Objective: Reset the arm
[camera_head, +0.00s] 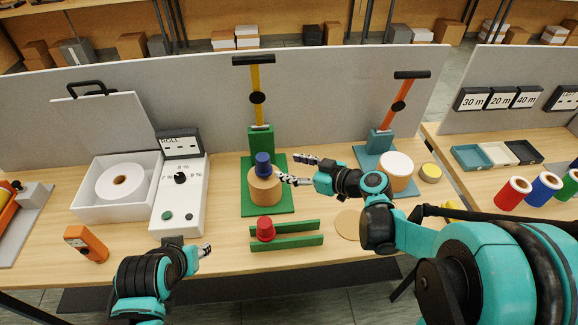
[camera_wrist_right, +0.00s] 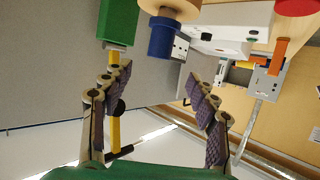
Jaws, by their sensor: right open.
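My right gripper (camera_head: 291,171) is open beside the blue cap (camera_head: 263,164) that stands on a brown roll (camera_head: 265,188) on the green stand (camera_head: 281,204). Its fingers (camera_wrist_right: 160,105) also show spread and empty in the wrist view. There the blue cap (camera_wrist_right: 163,38) and green block (camera_wrist_right: 118,22) lie beyond the fingertips. My left arm comes in at the bottom; part of its gripper (camera_head: 205,251) shows near the table's front edge, and I cannot tell its jaw state.
A red cap (camera_head: 265,228) sits by green rails (camera_head: 290,241) in front of the stand. A dial box (camera_head: 180,195), a white tray (camera_head: 82,205) and an orange device (camera_head: 86,243) are at left. A white-topped roll (camera_head: 397,166) stands right of the right gripper.

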